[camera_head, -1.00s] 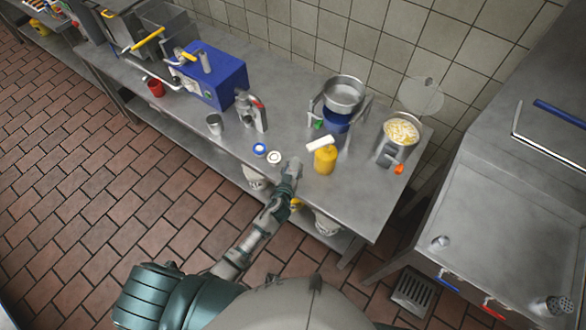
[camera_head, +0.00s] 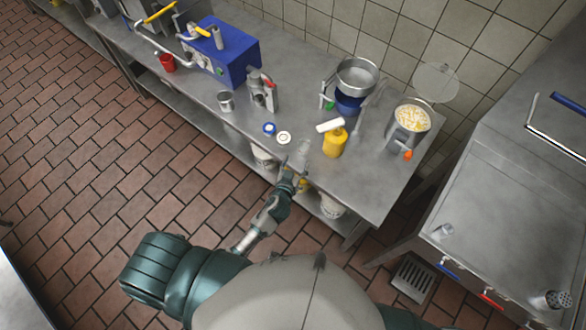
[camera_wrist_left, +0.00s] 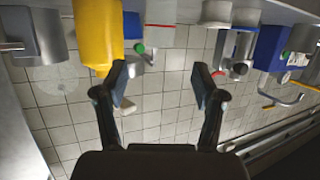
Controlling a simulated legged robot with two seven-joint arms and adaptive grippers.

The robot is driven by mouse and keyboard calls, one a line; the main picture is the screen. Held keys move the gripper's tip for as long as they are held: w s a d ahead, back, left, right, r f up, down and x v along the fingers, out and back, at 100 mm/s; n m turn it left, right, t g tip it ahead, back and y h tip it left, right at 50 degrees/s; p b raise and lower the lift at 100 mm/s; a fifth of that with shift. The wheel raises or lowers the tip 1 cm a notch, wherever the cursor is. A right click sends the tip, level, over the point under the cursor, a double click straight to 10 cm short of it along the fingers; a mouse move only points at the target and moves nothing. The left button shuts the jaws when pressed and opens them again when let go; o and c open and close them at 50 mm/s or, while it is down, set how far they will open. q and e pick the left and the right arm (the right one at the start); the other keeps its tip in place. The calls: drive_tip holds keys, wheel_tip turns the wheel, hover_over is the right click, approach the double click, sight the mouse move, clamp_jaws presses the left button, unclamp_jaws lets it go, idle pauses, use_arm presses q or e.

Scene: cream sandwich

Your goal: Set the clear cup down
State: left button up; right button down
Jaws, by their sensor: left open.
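The clear cup (camera_head: 302,150) shows as a pale, see-through shape at the front edge of the steel counter (camera_head: 345,198), left of a yellow bottle (camera_head: 335,143). My left gripper (camera_head: 293,178) is just in front of it, and partly hides its lower part. In the left wrist view my left gripper (camera_wrist_left: 160,82) has its two fingers spread apart. A pale cup-like thing (camera_wrist_left: 160,12) shows above and between them, apart from the fingertips; I cannot tell surely that it is the clear cup. My right gripper is not in view.
A blue-and-white lidded container (camera_head: 268,128) and a white one (camera_head: 284,137) stand left of the cup. A metal cup (camera_head: 226,101) and blue machine (camera_head: 222,50) stand farther left. A steel pot (camera_head: 357,75) is behind the bottle. The counter's front right is clear.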

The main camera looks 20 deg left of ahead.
use_arm(q)
drive_tip(key=v, duration=0.4)
drive_tip(key=s+a+f+m+g, duration=0.15)
drive_tip(key=s+f+g, duration=0.25)
drive_tip(key=s+f, duration=0.75)
drive_tip(key=s+a+f+m+g, duration=0.15)
drive_tip(key=s+f+g, duration=0.25)
drive_tip(key=f, duration=1.5)
drive_tip(key=s+a+f+g, duration=0.2)
drive_tip(key=s+f, duration=0.2)
drive_tip(key=s, duration=0.4)
drive_tip(key=s+a+f+g, duration=0.1)
drive_tip(key=s+a+f, duration=0.1)
drive_tip(key=s+f, duration=0.3)
drive_tip(key=s+a+f+g, duration=0.2)
drive_tip(key=s+f, duration=0.2)
drive_tip(key=s, duration=0.9)
drive_tip(key=shift+a+f+g, duration=0.25)
drive_tip(key=shift+g, duration=0.05)
